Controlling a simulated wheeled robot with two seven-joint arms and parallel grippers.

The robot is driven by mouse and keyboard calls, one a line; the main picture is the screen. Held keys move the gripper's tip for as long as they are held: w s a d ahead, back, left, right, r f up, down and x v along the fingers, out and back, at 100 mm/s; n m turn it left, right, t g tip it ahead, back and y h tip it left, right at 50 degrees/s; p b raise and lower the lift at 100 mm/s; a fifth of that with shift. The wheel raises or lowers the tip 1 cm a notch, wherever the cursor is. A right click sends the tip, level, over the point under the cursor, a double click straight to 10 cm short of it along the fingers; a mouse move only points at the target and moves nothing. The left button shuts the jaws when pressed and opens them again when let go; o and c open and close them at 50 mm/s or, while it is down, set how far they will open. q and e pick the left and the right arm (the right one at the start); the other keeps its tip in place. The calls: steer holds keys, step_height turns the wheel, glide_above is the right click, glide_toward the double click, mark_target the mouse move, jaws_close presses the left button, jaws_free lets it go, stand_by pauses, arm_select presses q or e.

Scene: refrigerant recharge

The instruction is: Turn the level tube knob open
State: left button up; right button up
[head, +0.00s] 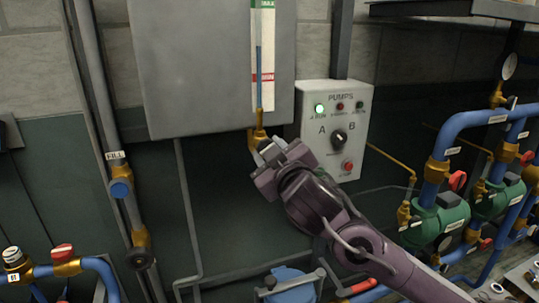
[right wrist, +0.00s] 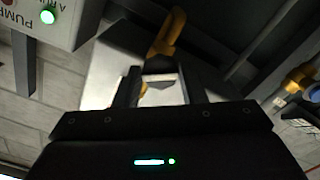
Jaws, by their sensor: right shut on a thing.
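The level tube (head: 258,60) runs up the front of the grey tank, with a blue column between green and red marks. Its brass valve fitting (head: 256,133) sits at the tube's lower end, and brass also shows in the right wrist view (right wrist: 168,35). My right gripper (head: 263,149) reaches up from the lower right and is shut on the level tube knob at this fitting. The fingers mostly hide the knob in the head view. In the right wrist view a small part shows between the fingers (right wrist: 162,84), but its turn angle cannot be told. My left gripper is not in view.
The pump panel (head: 333,130) with a lit green lamp stands close right of my gripper. The grey tank (head: 195,65) is behind and above. A fill pipe (head: 98,90) runs at left. Blue pipes and green pumps (head: 440,220) crowd the right.

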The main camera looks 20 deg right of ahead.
steer(key=shift+f+n, duration=0.1)
steer(key=shift+n, duration=1.1)
steer(key=shift+b, duration=0.3)
steer(key=shift+n+b, duration=0.55)
steer(key=shift+n, duration=1.75)
steer(key=n+b, duration=0.1)
steer(key=n, duration=0.2)
steer(key=shift+n, duration=0.3)
steer(key=o, duration=1)
steer(key=shift+s, duration=0.1)
steer(key=shift+c, duration=0.2)
